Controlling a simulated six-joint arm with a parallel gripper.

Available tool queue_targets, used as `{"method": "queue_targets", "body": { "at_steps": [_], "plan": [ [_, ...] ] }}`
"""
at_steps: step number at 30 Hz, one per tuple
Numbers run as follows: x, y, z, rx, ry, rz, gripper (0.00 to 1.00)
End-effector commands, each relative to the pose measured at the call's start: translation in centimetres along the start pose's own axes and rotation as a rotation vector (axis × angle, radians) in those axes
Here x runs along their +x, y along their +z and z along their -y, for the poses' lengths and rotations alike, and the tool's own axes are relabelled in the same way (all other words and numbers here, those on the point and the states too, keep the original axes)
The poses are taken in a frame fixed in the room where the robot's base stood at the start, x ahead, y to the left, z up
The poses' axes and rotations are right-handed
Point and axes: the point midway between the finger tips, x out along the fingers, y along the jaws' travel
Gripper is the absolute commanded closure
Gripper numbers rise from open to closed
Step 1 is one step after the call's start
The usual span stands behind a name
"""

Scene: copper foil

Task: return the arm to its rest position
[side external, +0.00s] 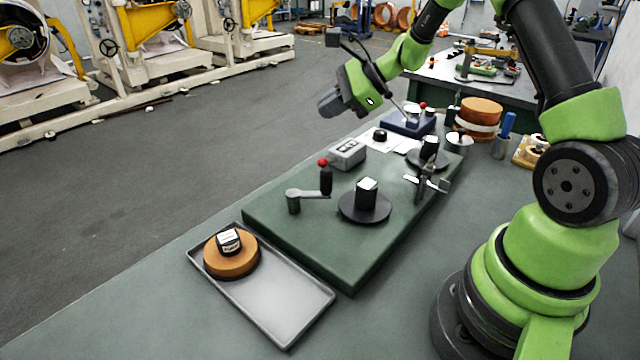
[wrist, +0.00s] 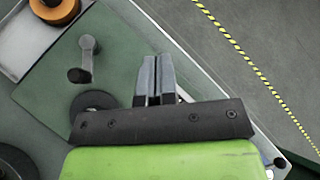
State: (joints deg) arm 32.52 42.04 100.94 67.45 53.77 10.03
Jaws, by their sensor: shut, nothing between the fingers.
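My gripper (side external: 330,104) hangs high in the side external view, above the far left edge of the bench and clear of everything on it. In the wrist view my gripper (wrist: 154,62) has its two fingers together with nothing between them. The arm is raised and bent, reaching from its base at the right toward the upper middle of the picture.
A grey tray (side external: 277,308) holds a copper-coloured roll (side external: 231,262) with a small labelled block on it. A green slab (side external: 340,250) carries a crank (side external: 308,194), a disc with a post (side external: 365,205) and a grey box (side external: 347,152).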

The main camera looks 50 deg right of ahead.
Motion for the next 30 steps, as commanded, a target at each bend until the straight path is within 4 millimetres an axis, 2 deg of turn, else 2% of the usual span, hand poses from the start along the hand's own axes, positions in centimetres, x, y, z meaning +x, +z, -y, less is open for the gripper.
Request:
{"method": "queue_targets", "body": {
  "at_steps": [1, 6, 9, 12, 16, 21, 25, 30],
  "plan": [
    [-0.8, 2.2, -0.7, -0.091, 0.024, 0.000, 1.00],
    [-4.5, 8.9, -5.0, -0.471, 0.136, -0.022, 1.00],
    [-7.0, 11.7, -8.0, -0.700, 0.190, -0.042, 1.00],
    [-9.6, 13.5, -11.2, -0.927, 0.232, -0.067, 1.00],
    [-12.8, 14.6, -15.1, -1.219, 0.268, -0.109, 1.00],
    [-16.5, 14.1, -19.0, -1.562, 0.282, -0.179, 1.00],
    [-18.1, 13.1, -20.7, -1.741, 0.276, -0.227, 1.00],
    [-19.0, 12.4, -21.5, -1.844, 0.269, -0.261, 1.00]
  ]
}}
